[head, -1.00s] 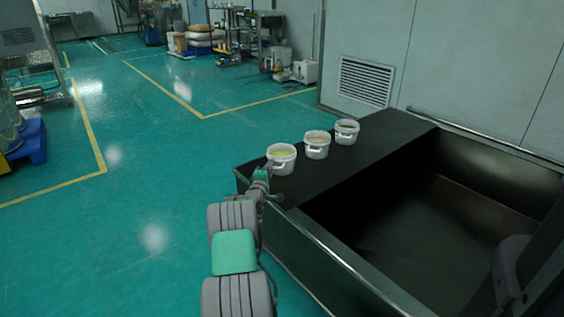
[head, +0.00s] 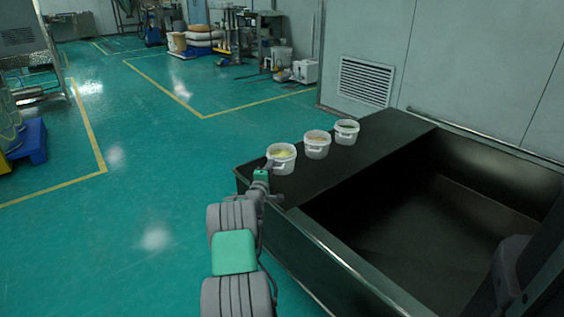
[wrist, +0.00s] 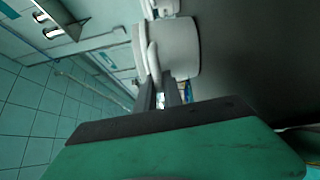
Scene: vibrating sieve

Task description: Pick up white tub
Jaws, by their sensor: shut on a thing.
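Three white tubs stand in a row on the dark ledge. The nearest white tub (head: 284,165) has yellowish contents; the middle tub (head: 317,150) and far tub (head: 346,137) stand behind it to the right. My gripper (head: 269,166) is at the left side of the nearest tub. In the wrist view this tub (wrist: 181,48) fills the top middle, and my gripper's fingers (wrist: 167,88) reach its white handle (wrist: 153,62). The fingers are shut on the handle; their exact contact is partly hidden. The tub appears upright, and I cannot tell any gap under it.
The dark ledge (head: 385,137) borders a deep, empty dark bin (head: 435,225) on the right. The bin's metal rim (head: 335,262) runs along the front. A wall with a vent (head: 365,82) stands behind.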

